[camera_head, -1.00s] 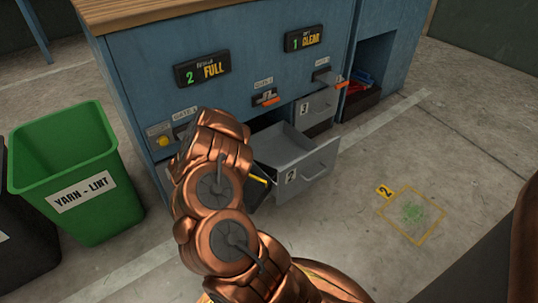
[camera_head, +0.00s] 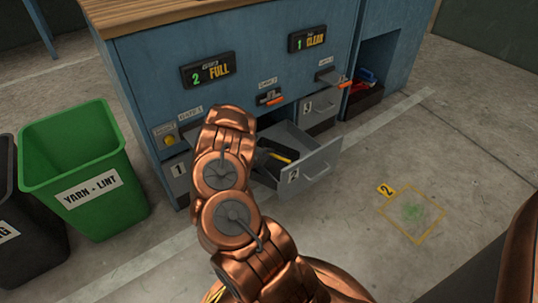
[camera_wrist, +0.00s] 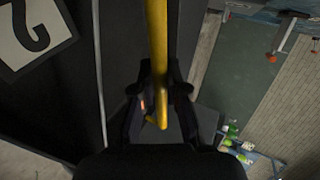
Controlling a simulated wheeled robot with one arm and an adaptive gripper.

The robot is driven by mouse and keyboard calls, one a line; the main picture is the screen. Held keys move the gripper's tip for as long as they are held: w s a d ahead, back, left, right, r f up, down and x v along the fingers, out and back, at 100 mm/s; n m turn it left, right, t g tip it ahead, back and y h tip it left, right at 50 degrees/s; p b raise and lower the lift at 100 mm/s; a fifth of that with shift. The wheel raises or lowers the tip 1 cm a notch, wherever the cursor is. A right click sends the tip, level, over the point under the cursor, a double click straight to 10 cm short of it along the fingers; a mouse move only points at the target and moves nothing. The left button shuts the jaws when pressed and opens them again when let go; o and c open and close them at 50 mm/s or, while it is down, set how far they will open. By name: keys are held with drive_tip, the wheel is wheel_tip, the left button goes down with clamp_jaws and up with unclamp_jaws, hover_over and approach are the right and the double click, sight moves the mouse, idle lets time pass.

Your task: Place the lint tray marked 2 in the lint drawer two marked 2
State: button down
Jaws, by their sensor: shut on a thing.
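The drawer marked 2 (camera_head: 318,161) is pulled open, its label on the front. The label also shows upside down in the wrist view, on the drawer front (camera_wrist: 60,88). My gripper (camera_wrist: 160,92) is shut on the yellow bar (camera_wrist: 158,35), which I take as the handle of the lint tray. In the head view the dark gripper and the yellow bar (camera_head: 283,159) are at the drawer's opening, behind its front panel. The tray's body and its number are not clearly visible. I cannot tell whether it touches the drawer floor.
A shut drawer marked 1 (camera_head: 178,172) is left of my arm, and a drawer marked 3 (camera_head: 320,107) is right of the open one. A green yarn-lint bin (camera_head: 85,160) stands at left.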

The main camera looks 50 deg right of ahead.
drive_tip(key=shift+a+f, duration=0.1)
drive_tip(key=shift+f, duration=0.35)
drive_tip(key=shift+f, duration=0.15)
drive_tip(key=c, duration=1.2)
unclamp_jaws()
drive_tip(key=shift+a+r, duration=0.15)
drive_tip(key=shift+r, duration=0.15)
drive_tip(key=p+v, duration=0.4)
drive_tip(key=v, duration=0.7)
drive_tip(key=shift+a, duration=0.3)
drive_tip(key=shift+r, duration=0.15)
